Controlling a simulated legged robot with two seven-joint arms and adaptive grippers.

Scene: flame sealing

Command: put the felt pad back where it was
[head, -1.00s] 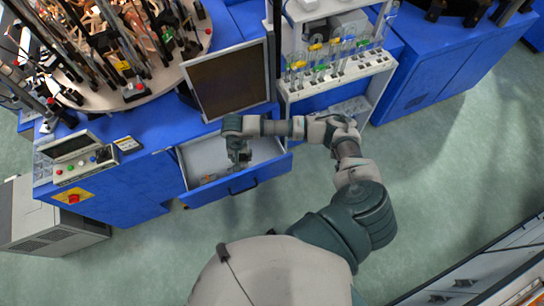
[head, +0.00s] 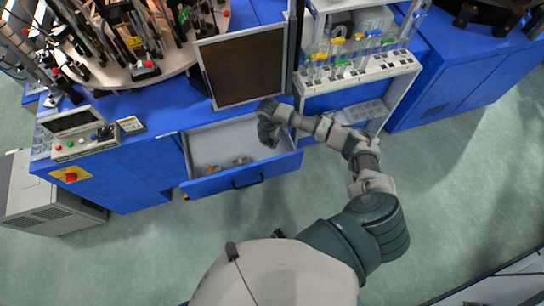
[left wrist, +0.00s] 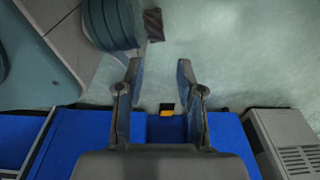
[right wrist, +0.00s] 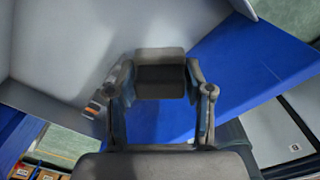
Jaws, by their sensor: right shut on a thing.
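My right gripper (head: 265,138) is over the right part of the open drawer (head: 212,136) in the head view. In the right wrist view its fingers (right wrist: 162,92) are closed on a dark grey block, which looks like the felt pad (right wrist: 160,72). The pad is held at the fingertips; its far side is hidden. In the head view I cannot separate the pad from the dark gripper. My left gripper (left wrist: 158,75) shows only in the left wrist view, open with nothing between its fingers.
Several small items (head: 222,167) lie in the drawer's front left. A dark panel screen (head: 243,75) stands behind the drawer. A white rack (head: 362,72) with glass tubes is to the right. A control box (head: 85,140) sits left. The floor in front is free.

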